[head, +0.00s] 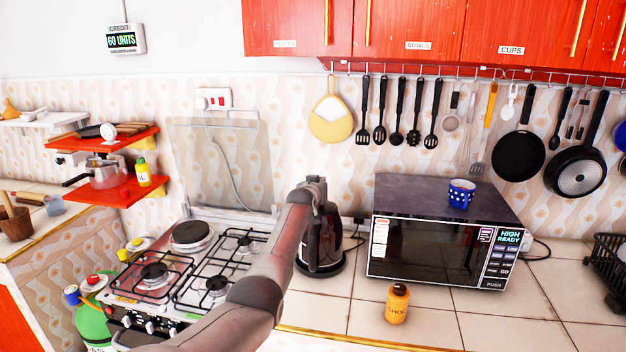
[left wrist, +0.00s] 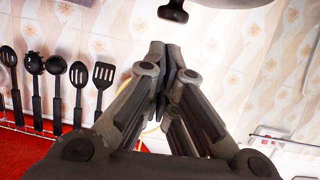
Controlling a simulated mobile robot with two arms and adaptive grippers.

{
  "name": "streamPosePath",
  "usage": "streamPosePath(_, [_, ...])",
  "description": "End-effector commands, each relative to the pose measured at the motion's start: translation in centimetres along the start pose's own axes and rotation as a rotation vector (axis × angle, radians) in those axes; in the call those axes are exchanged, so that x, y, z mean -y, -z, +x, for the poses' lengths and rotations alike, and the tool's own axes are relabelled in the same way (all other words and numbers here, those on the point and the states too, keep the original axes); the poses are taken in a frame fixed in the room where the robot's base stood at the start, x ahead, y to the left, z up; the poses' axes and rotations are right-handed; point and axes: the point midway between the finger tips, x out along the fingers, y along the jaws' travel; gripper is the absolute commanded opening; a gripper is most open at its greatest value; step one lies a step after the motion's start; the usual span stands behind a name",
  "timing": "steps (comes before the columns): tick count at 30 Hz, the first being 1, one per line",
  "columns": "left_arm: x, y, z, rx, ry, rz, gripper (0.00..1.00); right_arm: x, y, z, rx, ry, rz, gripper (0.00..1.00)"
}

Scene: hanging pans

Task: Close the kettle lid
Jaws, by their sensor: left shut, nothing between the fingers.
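The dark kettle (head: 326,242) stands on its base on the counter, between the stove and the microwave, partly hidden behind my left arm. My left gripper (head: 317,184) is at the top of the kettle in the head view. In the left wrist view its fingers (left wrist: 167,62) are together with nothing between them. A dark piece (left wrist: 173,13) at the top edge of that view looks like part of the kettle, apart from the fingertips. The lid's position cannot be told clearly. My right gripper is out of view.
A microwave (head: 440,248) with a blue cup (head: 461,194) on top stands right of the kettle. The gas stove (head: 190,270) is to the left. An orange jar (head: 397,304) stands in front of the microwave. Utensils (head: 398,110) and pans hang on the wall behind.

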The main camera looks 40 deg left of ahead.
Motion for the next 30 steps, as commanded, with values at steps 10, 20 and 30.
streamPosePath(10, [-0.2, 3.4, -1.7, -0.003, -0.002, 0.001, 0.00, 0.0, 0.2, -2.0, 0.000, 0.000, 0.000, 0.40])
streamPosePath(20, [-0.2, 4.8, -4.4, -0.004, -0.001, 0.001, 0.00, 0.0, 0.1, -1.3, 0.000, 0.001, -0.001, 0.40])
streamPosePath(30, [-0.3, 6.5, -7.7, -0.004, 0.000, 0.001, 0.00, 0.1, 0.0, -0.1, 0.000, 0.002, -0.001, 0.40])
